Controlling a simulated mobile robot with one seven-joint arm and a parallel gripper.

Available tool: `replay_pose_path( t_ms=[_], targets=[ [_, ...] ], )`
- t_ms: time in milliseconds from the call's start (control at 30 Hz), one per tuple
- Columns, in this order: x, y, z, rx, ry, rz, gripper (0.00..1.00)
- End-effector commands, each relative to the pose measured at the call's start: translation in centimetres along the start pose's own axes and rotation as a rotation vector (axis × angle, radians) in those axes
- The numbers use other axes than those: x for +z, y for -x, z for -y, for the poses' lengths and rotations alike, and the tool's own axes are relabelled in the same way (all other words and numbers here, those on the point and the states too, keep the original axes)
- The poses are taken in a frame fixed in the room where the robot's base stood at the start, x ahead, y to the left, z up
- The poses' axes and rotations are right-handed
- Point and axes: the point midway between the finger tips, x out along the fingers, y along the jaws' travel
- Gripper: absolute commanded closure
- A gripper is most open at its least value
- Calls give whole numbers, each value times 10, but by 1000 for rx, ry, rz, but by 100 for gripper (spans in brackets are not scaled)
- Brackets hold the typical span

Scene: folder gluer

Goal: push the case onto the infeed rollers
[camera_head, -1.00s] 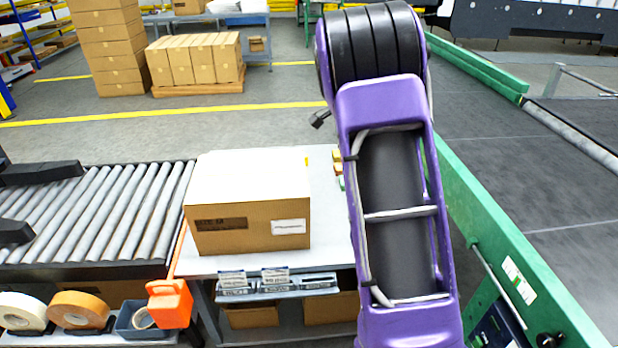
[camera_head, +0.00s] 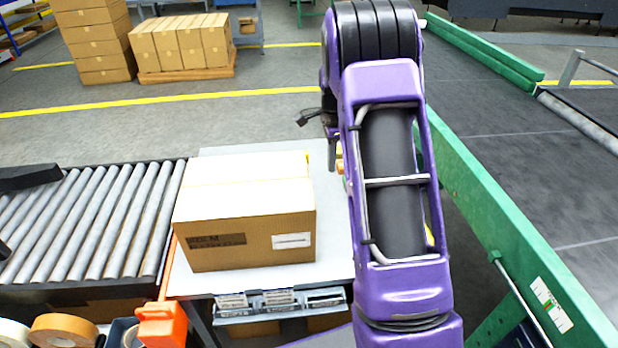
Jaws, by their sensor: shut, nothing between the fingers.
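The case (camera_head: 250,230) is a closed brown carton with a white label and a dark printed patch on its near side. It sits upright on the grey table (camera_head: 335,245), close to the table's left edge. The infeed rollers (camera_head: 115,225) are a bed of grey metal rollers just left of the table. The case is beside the rollers, not on them. My purple arm reaches forward to the right of the case. My gripper is hidden behind the arm, so I cannot see its fingers or whether it touches the case.
Small orange and yellow items (camera_head: 340,170) show on the table beside my arm. An orange holder (camera_head: 162,325) and tape rolls (camera_head: 62,332) are at the front left. A green rail (camera_head: 510,235) runs along the right.

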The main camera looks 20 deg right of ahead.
Motion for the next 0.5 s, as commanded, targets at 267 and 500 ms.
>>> replay_pose_path(
  t_ms=[267,500],
  targets=[
    [-1,-22,-1,3,-1,-1,100],
    [-1,-74,-1,4,-2,0,100]
  ],
)
